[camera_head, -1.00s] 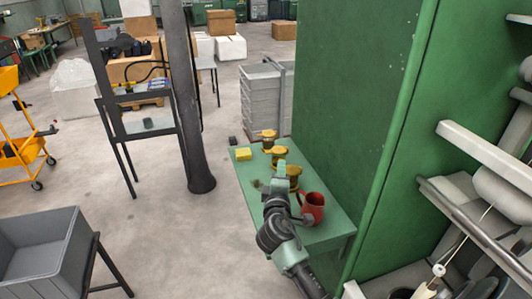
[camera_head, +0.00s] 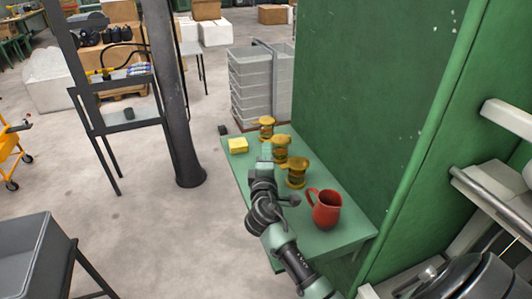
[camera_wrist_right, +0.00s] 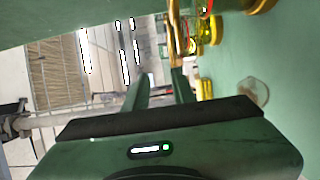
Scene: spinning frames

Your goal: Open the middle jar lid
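Three amber jars with yellow lids stand in a row on a green table (camera_head: 325,240). The middle jar (camera_head: 282,152) is between the far jar (camera_head: 267,128) and the near jar (camera_head: 297,174). My right gripper (camera_head: 265,153) is just left of the middle jar in the head view, apparently apart from it. In the right wrist view, its two green fingers (camera_wrist_right: 162,88) are spread with nothing visibly held between them. A jar (camera_wrist_right: 187,35) shows past the fingers there; I cannot tell which one. My left gripper is not in view.
A red pitcher (camera_head: 326,209) stands on the table nearest me, and a yellow block (camera_head: 238,145) lies at its far left. A tall green wall (camera_head: 350,90) borders the table's right side. Grey stacked crates (camera_head: 255,85) stand behind it.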

